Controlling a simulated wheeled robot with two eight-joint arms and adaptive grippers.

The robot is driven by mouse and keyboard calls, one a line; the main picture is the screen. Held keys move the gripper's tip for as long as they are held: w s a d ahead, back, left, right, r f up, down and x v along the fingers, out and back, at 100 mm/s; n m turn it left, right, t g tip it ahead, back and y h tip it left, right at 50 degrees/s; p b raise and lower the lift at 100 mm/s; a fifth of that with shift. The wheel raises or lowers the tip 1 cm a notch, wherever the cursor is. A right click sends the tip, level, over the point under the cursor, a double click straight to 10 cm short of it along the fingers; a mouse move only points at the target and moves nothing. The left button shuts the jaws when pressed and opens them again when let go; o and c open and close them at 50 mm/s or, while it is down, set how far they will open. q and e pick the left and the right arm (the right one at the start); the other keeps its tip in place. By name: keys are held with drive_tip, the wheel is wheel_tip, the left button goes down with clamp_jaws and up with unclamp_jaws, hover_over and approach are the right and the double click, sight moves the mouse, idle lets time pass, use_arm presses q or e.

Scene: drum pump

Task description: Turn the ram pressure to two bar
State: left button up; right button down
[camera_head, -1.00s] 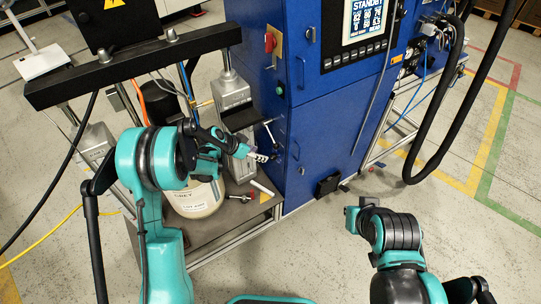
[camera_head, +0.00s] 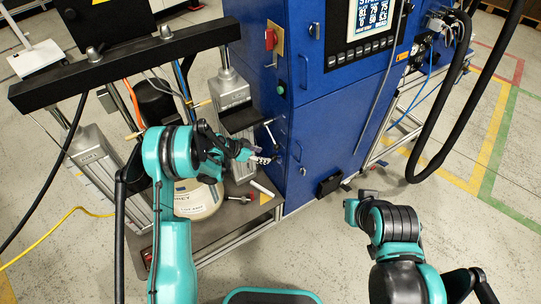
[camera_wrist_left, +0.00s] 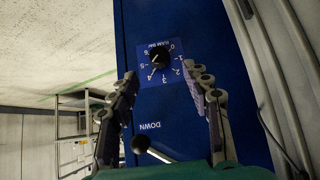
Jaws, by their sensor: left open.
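In the head view my left gripper (camera_head: 264,159) is at the side of the blue cabinet (camera_head: 320,130), and the knob is not clear there. My right arm is at lower right; its gripper is not visible.
A "DOWN" lever with a black ball (camera_wrist_left: 140,144) lies below the dial in the wrist view. A white pail (camera_head: 197,202) stands beside my left arm, under a black crossbar (camera_head: 120,65). Black hoses (camera_head: 440,140) hang at right. The floor in front of the cabinet is clear.

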sight(271, 157)
use_arm(q)
drive_tip(key=b+x, duration=0.2)
drive_tip(key=x, duration=0.5)
drive_tip(key=shift+b, duration=0.3)
clamp_jaws()
drive_tip(key=shift+w+a+n+g+h, duration=0.15)
drive_tip(key=shift+w+n+g+h, duration=0.05)
drive_tip(key=shift+n+g+h, duration=0.7)
drive_tip(key=shift+g+h, duration=0.2)
drive_tip(key=shift+g, duration=0.1)
